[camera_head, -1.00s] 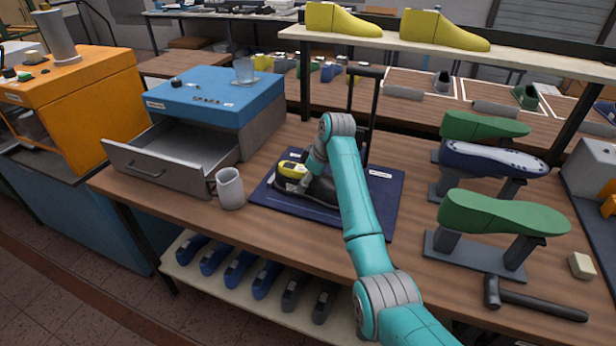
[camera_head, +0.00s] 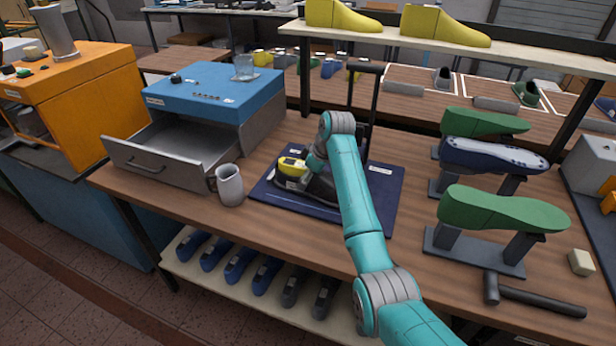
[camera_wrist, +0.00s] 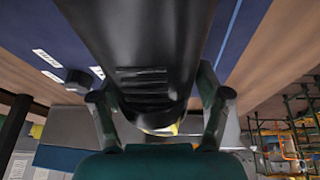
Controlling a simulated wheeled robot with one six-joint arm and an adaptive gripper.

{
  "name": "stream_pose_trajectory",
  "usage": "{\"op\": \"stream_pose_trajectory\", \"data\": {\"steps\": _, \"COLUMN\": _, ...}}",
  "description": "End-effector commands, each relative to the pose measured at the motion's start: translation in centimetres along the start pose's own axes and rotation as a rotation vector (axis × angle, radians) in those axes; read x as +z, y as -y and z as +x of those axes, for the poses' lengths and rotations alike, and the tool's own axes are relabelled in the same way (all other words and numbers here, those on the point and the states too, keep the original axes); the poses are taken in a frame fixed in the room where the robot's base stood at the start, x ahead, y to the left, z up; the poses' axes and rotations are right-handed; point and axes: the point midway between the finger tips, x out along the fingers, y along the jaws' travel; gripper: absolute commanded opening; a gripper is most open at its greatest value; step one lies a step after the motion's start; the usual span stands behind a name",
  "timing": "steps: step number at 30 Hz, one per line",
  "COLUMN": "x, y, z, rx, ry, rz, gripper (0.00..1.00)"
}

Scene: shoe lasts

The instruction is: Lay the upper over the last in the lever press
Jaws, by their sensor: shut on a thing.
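The black upper (camera_wrist: 140,50) fills the middle of the wrist view, with lacing slits showing on it. My gripper (camera_wrist: 157,100) is shut on it, one finger at each side. In the head view, the upper (camera_head: 320,187) is low over the navy mat (camera_head: 385,190), partly behind my arm. The yellow last (camera_head: 291,166) shows at its left end, with dark material around its lower part. Whether the upper touches the last all along cannot be told. The lever press (camera_head: 375,100) stands behind, its dark frame partly hidden by my arm.
A grey mug (camera_head: 230,186) and an open drawer (camera_head: 170,155) under a blue cabinet are left of the mat. Green lasts on stands (camera_head: 500,212) and a hammer (camera_head: 540,300) are at right. Bare wood lies in front of the mat.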

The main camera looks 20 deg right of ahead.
Motion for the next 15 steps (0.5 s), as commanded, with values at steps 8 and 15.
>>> {"op": "stream_pose_trajectory", "data": {"steps": 8, "x": 0.11, "y": 0.01, "z": 0.26, "rx": 0.000, "ry": 0.000, "rz": 0.000, "gripper": 0.38}}
{"op": "stream_pose_trajectory", "data": {"steps": 15, "x": 0.19, "y": 0.03, "z": 0.49, "rx": 0.000, "ry": 0.000, "rz": 0.000, "gripper": 0.38}}
